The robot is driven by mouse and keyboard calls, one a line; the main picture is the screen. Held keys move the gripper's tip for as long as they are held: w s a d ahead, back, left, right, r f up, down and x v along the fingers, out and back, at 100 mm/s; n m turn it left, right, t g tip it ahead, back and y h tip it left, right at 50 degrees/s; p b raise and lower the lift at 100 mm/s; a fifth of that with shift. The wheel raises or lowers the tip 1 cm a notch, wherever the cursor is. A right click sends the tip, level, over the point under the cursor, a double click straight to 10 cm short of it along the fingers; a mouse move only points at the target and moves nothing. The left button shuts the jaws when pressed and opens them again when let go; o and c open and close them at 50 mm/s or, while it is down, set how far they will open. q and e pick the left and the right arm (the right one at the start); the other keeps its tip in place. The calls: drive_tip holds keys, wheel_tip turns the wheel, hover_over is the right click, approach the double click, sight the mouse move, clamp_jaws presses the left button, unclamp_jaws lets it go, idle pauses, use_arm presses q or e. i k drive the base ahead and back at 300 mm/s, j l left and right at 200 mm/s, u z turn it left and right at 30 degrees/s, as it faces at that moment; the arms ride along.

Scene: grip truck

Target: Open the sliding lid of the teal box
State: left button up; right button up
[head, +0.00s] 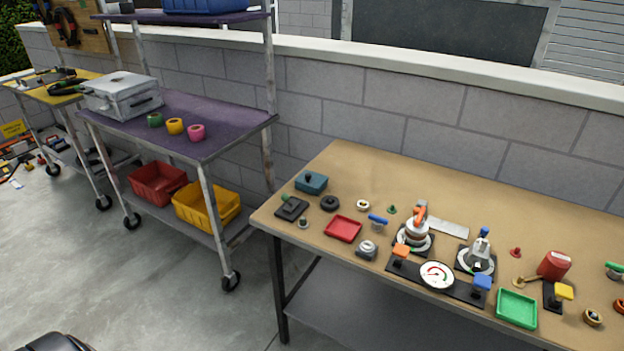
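The teal box (316,186) is small and sits near the back left corner of the brown workbench (350,165). A small dark knob (308,177) shows on its top. No opening is visible in the box, but it is too small to tell exactly how its lid sits. Neither of my grippers shows in the head view, and nothing is touching the box.
Close around the box are a black block with a green knob (291,207), a black ring (330,203) and a red tray (343,229). A gauge (436,275) and a green tray (517,309) lie further right. A purple-topped cart (225,120) stands left of the bench.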

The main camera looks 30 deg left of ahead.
sight(310, 178)
drive_tip(key=l+u, duration=0.1)
drive_tip(key=u, duration=0.3)
drive_tip(key=l+u, duration=0.15)
drive_tip(key=u, duration=0.3)
